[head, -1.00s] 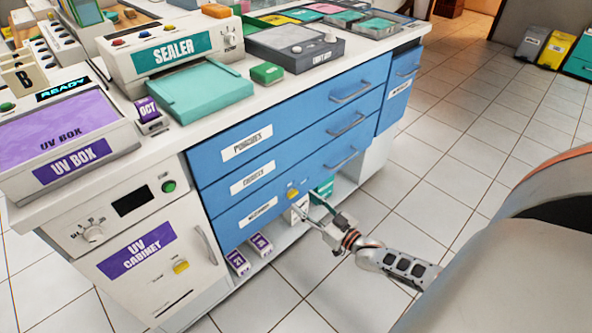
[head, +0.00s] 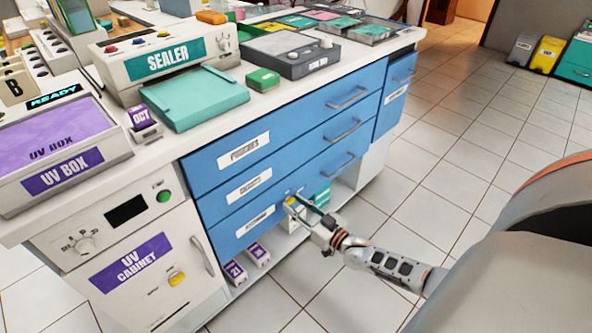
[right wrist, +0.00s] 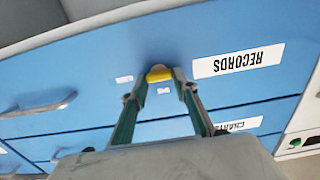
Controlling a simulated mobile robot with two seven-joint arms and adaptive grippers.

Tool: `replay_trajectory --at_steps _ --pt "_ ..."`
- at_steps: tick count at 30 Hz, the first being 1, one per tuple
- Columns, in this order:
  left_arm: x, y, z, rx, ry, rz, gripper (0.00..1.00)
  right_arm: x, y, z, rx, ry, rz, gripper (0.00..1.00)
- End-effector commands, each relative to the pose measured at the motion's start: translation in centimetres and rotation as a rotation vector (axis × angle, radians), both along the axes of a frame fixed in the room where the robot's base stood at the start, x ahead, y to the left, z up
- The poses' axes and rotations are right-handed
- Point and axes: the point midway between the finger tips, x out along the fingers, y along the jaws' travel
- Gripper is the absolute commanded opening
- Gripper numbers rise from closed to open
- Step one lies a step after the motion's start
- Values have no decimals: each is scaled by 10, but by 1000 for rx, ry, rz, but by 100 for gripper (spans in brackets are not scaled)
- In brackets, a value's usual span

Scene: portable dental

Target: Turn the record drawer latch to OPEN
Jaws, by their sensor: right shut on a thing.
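The yellow record drawer latch (head: 291,201) sits on the bottom blue drawer (head: 222,229), left of its handle. In the right wrist view the latch (right wrist: 159,74) shows between my fingertips, on the drawer front labelled RECORDS (right wrist: 238,61), which appears upside down. My right gripper (head: 297,204) is shut on the latch, with a teal finger on each side (right wrist: 158,78). Two small white tags, one beside the latch (right wrist: 124,79) and one close to it (right wrist: 163,91), are too small to read. The drawer looks closed. My left gripper is not in view.
A silver drawer handle (head: 337,164) is right of the latch. The UV cabinet (head: 140,270) with its own yellow latch stands at left. Purple-labelled boxes (head: 236,270) sit on the low shelf below. The tiled floor (head: 450,150) at right is clear.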

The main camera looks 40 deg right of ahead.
Motion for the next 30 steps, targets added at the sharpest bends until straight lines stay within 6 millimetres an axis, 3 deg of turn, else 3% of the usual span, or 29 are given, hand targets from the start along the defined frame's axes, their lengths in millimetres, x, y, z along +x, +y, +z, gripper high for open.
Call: replay_trajectory --at_steps 11,30 --pt "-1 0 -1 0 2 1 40 0 -1 0 123 10 0 8" --pt "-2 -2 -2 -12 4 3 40 0 -3 -2 704 57 1 8"
